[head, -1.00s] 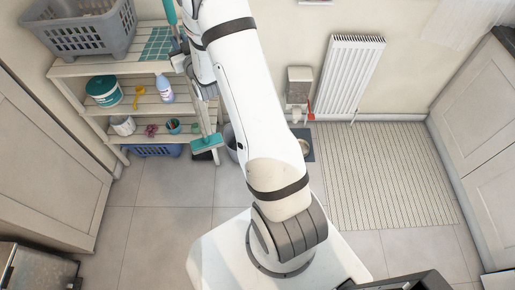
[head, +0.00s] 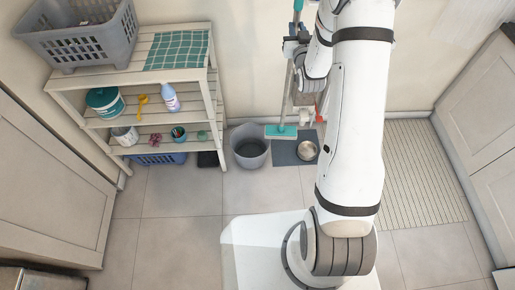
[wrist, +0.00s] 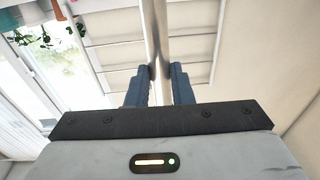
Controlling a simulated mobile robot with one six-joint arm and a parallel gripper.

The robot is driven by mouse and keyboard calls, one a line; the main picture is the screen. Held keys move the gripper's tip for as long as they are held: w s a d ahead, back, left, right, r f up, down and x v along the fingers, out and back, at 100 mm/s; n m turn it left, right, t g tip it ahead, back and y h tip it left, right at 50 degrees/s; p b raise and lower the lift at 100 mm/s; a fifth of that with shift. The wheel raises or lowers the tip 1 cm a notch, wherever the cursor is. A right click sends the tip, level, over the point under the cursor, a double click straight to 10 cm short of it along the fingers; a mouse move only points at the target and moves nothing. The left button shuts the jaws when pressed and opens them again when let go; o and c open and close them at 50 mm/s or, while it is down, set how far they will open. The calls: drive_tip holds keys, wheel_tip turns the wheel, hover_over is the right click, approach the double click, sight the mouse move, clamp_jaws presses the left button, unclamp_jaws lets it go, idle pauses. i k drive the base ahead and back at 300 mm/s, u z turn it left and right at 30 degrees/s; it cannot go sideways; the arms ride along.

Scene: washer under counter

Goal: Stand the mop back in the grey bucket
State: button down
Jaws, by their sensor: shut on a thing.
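The mop (head: 281,132) hangs upright with its flat teal head down, in the head view. My gripper (head: 293,47) is shut on its pole, well above the head. In the wrist view the metal pole (wrist: 159,28) passes between my two dark fingers (wrist: 159,88). The grey bucket (head: 249,148) stands on the floor beside the shelf and looks empty. The mop head appears to the right of the bucket's rim and apart from its opening. I cannot tell how high the head is above the floor.
A slatted shelf (head: 180,50) stands left of the bucket, with a grey laundry basket (head: 85,42) on top. The tiled floor (head: 180,200) in front is clear.

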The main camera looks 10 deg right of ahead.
sight(250, 152)
drive_tip(key=z, duration=0.45)
drive_tip(key=i, duration=1)
drive_tip(key=u, duration=0.45)
